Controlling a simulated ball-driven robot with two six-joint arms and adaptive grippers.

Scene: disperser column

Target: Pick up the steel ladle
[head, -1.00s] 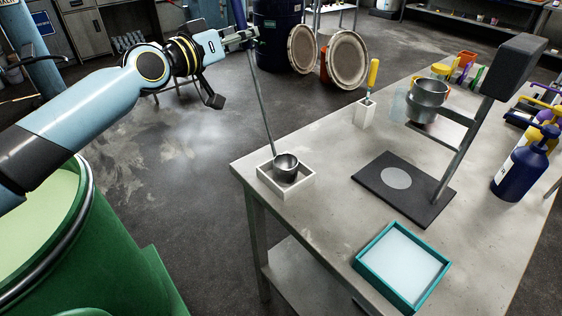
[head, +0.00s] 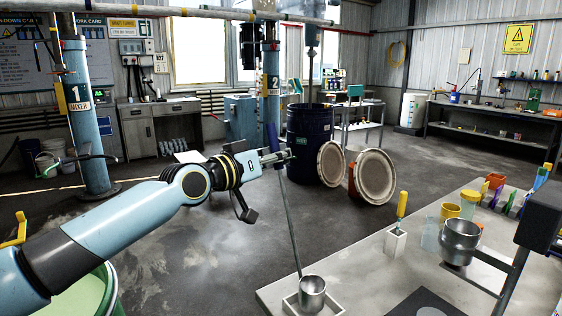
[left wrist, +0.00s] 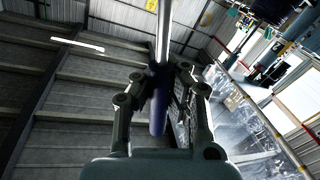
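The steel ladle has its round cup (head: 312,290) low in a small white square tray (head: 288,304) on the bench. Its long thin handle (head: 290,225) leans up and left, with a dark blue grip near the top. Whether the cup touches the tray floor is hidden. My right gripper is out of view.
The grey bench (head: 345,262) carries a white holder with a yellow-handled tool (head: 401,205), a steel cup on a stand (head: 460,240) and a yellow container (head: 468,203). A green drum (head: 95,295) stands at lower left. A dark blue drum (head: 308,145) and round lids (head: 374,176) stand behind.

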